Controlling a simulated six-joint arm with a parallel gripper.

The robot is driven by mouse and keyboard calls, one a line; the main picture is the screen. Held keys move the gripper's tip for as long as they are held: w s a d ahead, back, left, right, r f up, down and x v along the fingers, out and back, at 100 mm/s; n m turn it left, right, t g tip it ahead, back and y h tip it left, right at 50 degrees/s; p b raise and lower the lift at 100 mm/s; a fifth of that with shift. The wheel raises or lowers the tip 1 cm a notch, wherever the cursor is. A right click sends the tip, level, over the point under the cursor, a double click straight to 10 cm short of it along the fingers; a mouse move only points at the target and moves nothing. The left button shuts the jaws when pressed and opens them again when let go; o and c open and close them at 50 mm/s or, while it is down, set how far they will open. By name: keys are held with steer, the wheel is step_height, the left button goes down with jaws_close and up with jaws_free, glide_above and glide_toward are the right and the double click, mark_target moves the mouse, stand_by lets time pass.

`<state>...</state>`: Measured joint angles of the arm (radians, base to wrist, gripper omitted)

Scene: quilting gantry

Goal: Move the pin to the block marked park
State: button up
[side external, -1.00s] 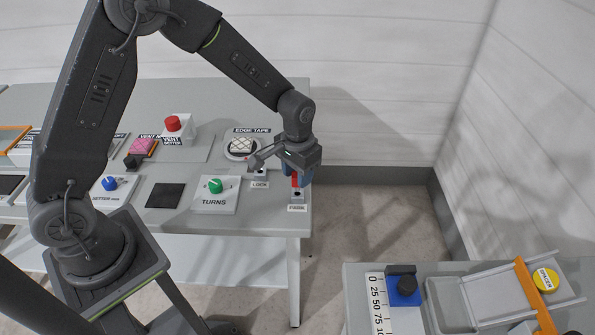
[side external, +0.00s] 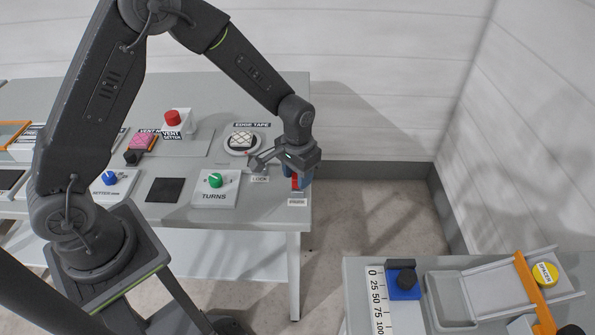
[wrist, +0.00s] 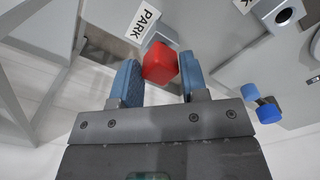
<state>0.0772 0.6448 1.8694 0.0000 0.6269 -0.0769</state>
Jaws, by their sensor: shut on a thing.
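The red-headed pin (wrist: 160,63) is between the blue fingers of my gripper (wrist: 162,77), which is shut on it. In the side external view the pin (side external: 295,183) shows red under my gripper (side external: 299,175), just above the PARK label (side external: 297,202). The park block is mostly hidden behind my fingers and the pin. The PARK label (wrist: 145,20) lies just beyond the pin in the wrist view. I cannot tell how far the pin's shank is in the block. The block with a round hole (wrist: 283,16) at the upper right is empty.
The LOCK label (side external: 260,179) and the green TURNS knob (side external: 215,180) are left of my gripper. The white round EDGE TAPE holder (side external: 241,143) stands behind. The table's right edge is close by. A separate bench with a blue slider block (side external: 404,286) stands at the lower right.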

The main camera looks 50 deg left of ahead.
steer(key=shift+f, duration=0.35)
steer(key=o, duration=1.1)
step_height(320, 180, up, 14)
steer(key=s+a+r+t, duration=0.2)
steer(key=s+r+t, duration=0.1)
steer(key=s+r, duration=0.75)
steer(key=s+a+r+t, duration=0.1)
steer(key=s+t, duration=0.1)
steer(key=s, duration=0.9)
steer(key=shift+s+t, duration=0.15)
steer(key=shift+t, duration=0.15)
